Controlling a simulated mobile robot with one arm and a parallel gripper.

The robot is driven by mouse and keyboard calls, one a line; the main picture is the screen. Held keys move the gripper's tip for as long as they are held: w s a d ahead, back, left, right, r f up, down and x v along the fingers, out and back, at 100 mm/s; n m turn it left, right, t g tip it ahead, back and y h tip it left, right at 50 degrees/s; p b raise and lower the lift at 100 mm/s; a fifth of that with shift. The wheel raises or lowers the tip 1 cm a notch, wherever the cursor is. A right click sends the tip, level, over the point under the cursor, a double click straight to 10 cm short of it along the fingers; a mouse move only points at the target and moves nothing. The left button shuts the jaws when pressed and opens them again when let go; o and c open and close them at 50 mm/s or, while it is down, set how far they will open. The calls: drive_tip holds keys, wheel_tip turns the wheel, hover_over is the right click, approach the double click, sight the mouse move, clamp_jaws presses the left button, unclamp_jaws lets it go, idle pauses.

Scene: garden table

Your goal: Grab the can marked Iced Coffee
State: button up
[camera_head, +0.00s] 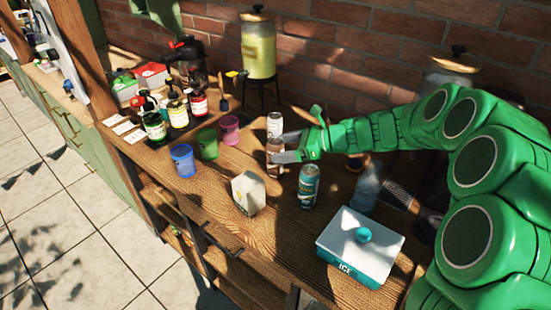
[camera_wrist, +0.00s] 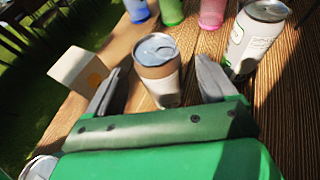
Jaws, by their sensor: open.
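A brown can with a pale band (camera_head: 273,152) stands upright on the wooden table. In the wrist view this can (camera_wrist: 159,80) stands between and just beyond my fingers, with its silver top facing up. Its lettering cannot be read. My gripper (camera_head: 281,147) is open, with one finger on each side of the can; in the wrist view the fingers (camera_wrist: 158,88) show gaps to it. Part of the can is hidden by my fingers in the head view. A white can (camera_head: 275,125) stands behind it, also at right in the wrist view (camera_wrist: 250,42). A teal can (camera_head: 308,187) stands nearer the front.
A white carton (camera_head: 248,193) stands left of the teal can. Blue (camera_head: 183,160), green (camera_head: 207,144) and pink (camera_head: 229,130) cups stand to the left. A white-lidded ice box (camera_head: 360,245) is at the front right. A clear bottle (camera_head: 366,187) stands near my arm.

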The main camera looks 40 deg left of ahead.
sight(270, 150)
drive_tip(key=shift+x, duration=2.55)
drive_tip(key=shift+f, duration=0.1)
drive_tip(key=c, duration=1.2)
drive_tip(key=shift+c, duration=0.2)
